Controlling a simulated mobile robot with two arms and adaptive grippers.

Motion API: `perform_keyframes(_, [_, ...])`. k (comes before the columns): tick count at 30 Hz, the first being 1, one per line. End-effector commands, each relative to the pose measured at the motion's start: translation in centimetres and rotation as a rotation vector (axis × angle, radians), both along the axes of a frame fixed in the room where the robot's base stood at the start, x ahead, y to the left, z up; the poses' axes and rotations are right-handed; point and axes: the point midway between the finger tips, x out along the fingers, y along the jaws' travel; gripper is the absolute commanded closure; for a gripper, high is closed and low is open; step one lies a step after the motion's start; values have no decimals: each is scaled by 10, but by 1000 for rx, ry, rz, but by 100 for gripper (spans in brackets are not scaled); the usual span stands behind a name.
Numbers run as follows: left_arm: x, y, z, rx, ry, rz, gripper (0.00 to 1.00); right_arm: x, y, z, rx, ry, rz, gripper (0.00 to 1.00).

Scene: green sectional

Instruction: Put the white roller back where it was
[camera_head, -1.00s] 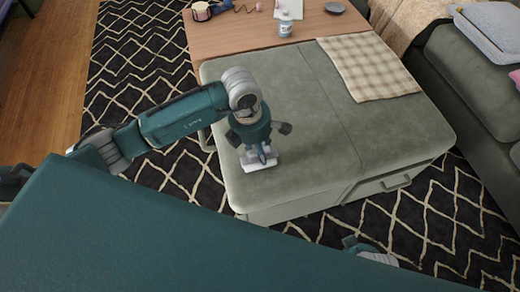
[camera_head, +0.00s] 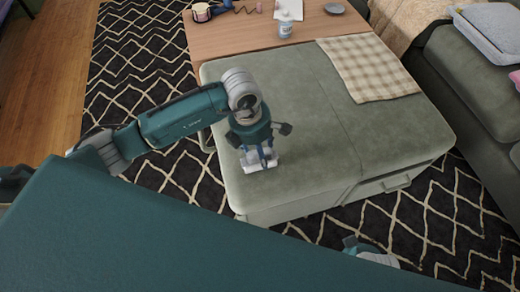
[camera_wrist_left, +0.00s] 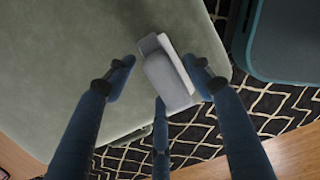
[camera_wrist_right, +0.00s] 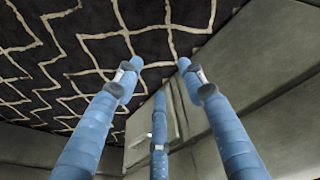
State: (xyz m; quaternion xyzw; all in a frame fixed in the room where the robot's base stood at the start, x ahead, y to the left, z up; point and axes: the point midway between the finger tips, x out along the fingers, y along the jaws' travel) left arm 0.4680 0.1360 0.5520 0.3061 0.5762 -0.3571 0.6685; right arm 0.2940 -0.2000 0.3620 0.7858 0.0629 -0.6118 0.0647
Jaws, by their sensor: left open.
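The white roller (camera_head: 262,164) rests on the green ottoman (camera_head: 300,110), near its front left corner. In the left wrist view the roller shows as a grey and white block (camera_wrist_left: 172,80) close to the cushion's edge. My left gripper (camera_head: 259,160) is directly over it, pointing down. Its fingers (camera_wrist_left: 160,76) are spread on either side of the roller, with gaps visible. The fingers partly hide the roller in the head view. My right gripper (camera_wrist_right: 158,70) is open and empty, low over the rug by the ottoman's front; only a little of that arm shows in the head view.
A wooden table (camera_head: 236,34) behind the ottoman holds a white jar (camera_head: 285,24), a grey dish (camera_head: 334,8) and other items. A checked cloth (camera_head: 368,68) lies on the ottoman's far right. A green sofa (camera_head: 475,85) stands at right. The ottoman's middle is clear.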

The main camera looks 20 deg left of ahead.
Motion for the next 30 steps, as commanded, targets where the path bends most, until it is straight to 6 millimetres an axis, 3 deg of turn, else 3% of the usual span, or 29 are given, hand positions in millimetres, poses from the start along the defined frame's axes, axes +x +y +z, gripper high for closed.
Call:
perform_keyframes(9, [-3,9,70,0,-7,-1,47,-15,-2,-36,-5,32,4,60])
perform_keyframes(15, [-7,13,103,1,-5,0,47,-22,-3,-51,-5,38,5,60])
perform_keyframes(21, [-9,15,117,-1,-2,0,47,-24,-3,-57,-5,40,6,60])
perform_keyframes(30, [-9,15,118,-1,-1,0,47,-24,-3,-57,-5,39,6,60])
